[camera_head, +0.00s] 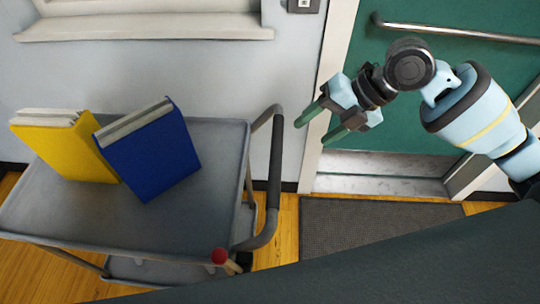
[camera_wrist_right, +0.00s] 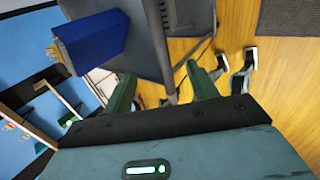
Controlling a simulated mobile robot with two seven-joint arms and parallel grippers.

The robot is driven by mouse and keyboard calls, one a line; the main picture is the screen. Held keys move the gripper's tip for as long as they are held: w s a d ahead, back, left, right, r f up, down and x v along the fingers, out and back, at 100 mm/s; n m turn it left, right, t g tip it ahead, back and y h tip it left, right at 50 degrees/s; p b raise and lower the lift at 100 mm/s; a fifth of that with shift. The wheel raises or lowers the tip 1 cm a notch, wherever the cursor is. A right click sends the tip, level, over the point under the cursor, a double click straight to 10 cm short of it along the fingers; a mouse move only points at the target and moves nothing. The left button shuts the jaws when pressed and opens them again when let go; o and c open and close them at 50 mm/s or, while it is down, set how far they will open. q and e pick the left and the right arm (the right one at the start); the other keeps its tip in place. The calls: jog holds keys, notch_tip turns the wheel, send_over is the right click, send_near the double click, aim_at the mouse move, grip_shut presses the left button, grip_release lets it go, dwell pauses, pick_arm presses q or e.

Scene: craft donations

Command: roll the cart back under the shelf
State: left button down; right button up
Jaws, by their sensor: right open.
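The grey cart (camera_head: 205,215) stands at the left of the head view, by the wall. Its dark, upright handle (camera_head: 275,165) is at its right end. A yellow book-like block (camera_head: 65,148) and a blue one (camera_head: 150,155) lean on its top tray. My right gripper (camera_head: 312,130) is open and empty, to the right of the handle's upper part. In the right wrist view, the handle (camera_wrist_right: 158,45) shows between the spread fingers (camera_wrist_right: 160,70), apparently beyond them. No shelf can be made out for certain. My left gripper is out of view.
A green door (camera_head: 440,90) with a metal bar (camera_head: 450,32) is behind my right arm. A dark mat (camera_head: 375,228) lies on the wooden floor before it. A red knob (camera_head: 219,256) on a wooden piece shows by the cart's near corner. A pale sill (camera_head: 145,27) juts above the cart.

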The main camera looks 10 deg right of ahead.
aim_at(279, 156)
jog(key=shift+f, duration=0.15)
jog(key=b+x, duration=0.3)
jog(key=x, duration=0.4)
jog(key=shift+f+b, duration=0.3)
jog(key=shift+b, duration=0.05)
jog(key=b+x, duration=0.1)
jog(key=x, duration=0.3)
jog(key=shift+w+a+f, duration=0.15)
jog(key=shift+a+f, duration=0.05)
jog(key=shift+a, duration=0.15)
jog(key=shift+w+a+f, duration=0.15)
jog(key=shift+a+f, duration=0.3)
jog(key=shift+f, duration=0.15)
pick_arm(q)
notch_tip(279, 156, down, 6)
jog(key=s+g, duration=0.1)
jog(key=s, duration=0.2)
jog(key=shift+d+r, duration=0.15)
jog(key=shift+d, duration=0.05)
pick_arm(e)
grip_shut()
